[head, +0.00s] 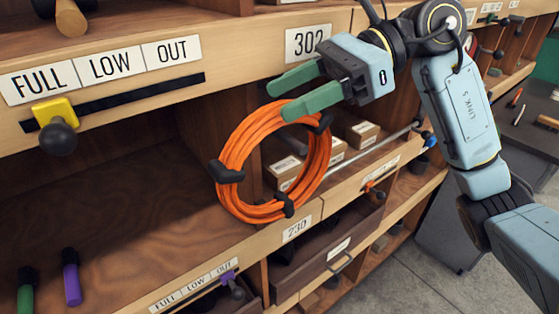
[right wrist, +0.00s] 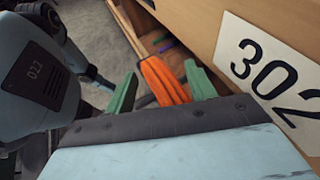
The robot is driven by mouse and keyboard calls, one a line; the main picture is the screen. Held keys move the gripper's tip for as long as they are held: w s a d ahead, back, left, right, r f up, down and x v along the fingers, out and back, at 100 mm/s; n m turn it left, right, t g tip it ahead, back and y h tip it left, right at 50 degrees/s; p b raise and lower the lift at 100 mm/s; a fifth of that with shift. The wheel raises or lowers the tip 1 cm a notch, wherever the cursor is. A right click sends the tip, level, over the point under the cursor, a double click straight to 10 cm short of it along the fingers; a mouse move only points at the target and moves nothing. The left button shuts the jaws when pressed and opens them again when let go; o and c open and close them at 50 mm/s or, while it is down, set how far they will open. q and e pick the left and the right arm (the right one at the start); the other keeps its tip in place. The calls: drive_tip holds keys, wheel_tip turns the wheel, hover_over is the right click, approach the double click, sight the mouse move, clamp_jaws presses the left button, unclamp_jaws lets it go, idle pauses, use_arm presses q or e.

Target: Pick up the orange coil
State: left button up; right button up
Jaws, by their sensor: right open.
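The orange coil (head: 234,164) is a bundle of looped cable or hose held by several black clips. In the head view it stands tilted at the front of the shelf, above the label 230. My right gripper (head: 281,98) is open, with two green fingers at the coil's upper edge. The nearer finger overlaps the top of the coil in the picture. In the right wrist view the coil (right wrist: 163,82) shows between the two spread fingers (right wrist: 160,92). I cannot tell whether either finger touches it. My left gripper is not in view.
Small cardboard boxes (head: 362,134) and a metal rod (head: 372,147) lie behind and right of the coil. The shelf beam with label 302 (head: 308,43) runs just above my gripper. A yellow slider with a black knob (head: 57,137) sticks out at left.

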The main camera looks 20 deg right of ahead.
clamp_jaws()
idle(0.5)
drive_tip(key=shift+r, duration=1.8)
drive_tip(key=s+d+b, duration=0.2)
drive_tip(key=s+d, duration=0.1)
drive_tip(key=s, duration=0.5)
drive_tip(key=s+d+b, duration=0.3)
drive_tip(key=s, duration=0.6)
